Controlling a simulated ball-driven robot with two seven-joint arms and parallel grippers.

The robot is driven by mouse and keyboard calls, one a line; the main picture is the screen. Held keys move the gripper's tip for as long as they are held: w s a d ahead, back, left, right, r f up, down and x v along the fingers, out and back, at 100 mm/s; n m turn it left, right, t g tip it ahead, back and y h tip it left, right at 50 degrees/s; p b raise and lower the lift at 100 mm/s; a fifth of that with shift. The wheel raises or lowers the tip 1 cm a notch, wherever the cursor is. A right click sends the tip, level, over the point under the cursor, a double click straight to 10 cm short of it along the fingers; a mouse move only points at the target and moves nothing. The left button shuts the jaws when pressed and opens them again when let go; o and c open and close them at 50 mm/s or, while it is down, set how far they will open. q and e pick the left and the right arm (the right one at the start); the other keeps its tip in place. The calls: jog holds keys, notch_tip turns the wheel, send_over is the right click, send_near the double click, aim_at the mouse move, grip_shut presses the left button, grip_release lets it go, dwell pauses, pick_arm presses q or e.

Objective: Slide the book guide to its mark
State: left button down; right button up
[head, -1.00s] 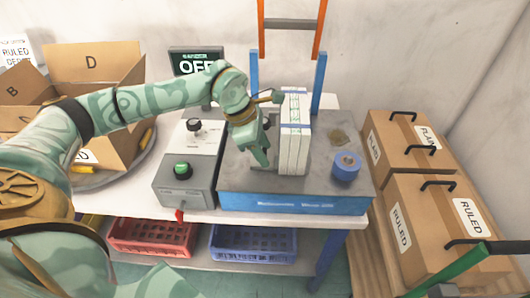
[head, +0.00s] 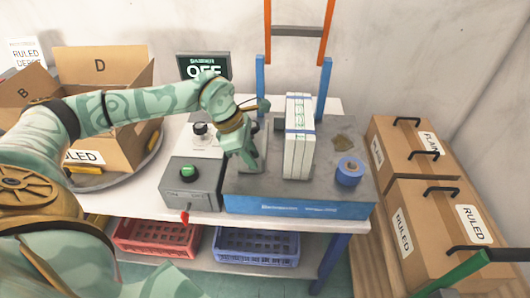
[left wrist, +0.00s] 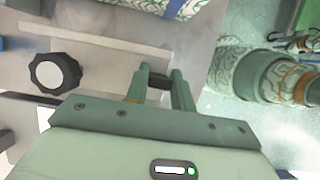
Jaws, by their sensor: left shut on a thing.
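My left gripper (head: 250,165) is over the left part of the machine's grey bed (head: 330,190), left of the book stack (head: 299,140). In the left wrist view its two fingers (left wrist: 160,82) are shut on a small dark piece, which seems to be the handle of the book guide. The book guide (head: 263,145) looks like a grey upright plate, partly hidden behind the gripper; a gap separates it from the stack. The white books stand upright with a blue band around them. I cannot make out the guide's mark. My right gripper is not in view.
A control box with a green button (head: 188,171) stands left of the bed; a black knob (left wrist: 55,73) shows in the left wrist view. A blue tape roll (head: 349,170) lies right of the books. The orange and blue frame (head: 298,31) rises behind. Cartons (head: 435,220) stand right.

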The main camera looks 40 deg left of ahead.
pick_arm(q)
jog(key=shift+s+a, duration=0.15)
jog(key=shift+a, duration=0.15)
jog(key=c, duration=1.2)
grip_release()
jog(key=p+v, duration=0.2)
jog(key=v, duration=1.4)
jog(key=shift+r+p, duration=0.15)
jog(key=shift+p, duration=0.25)
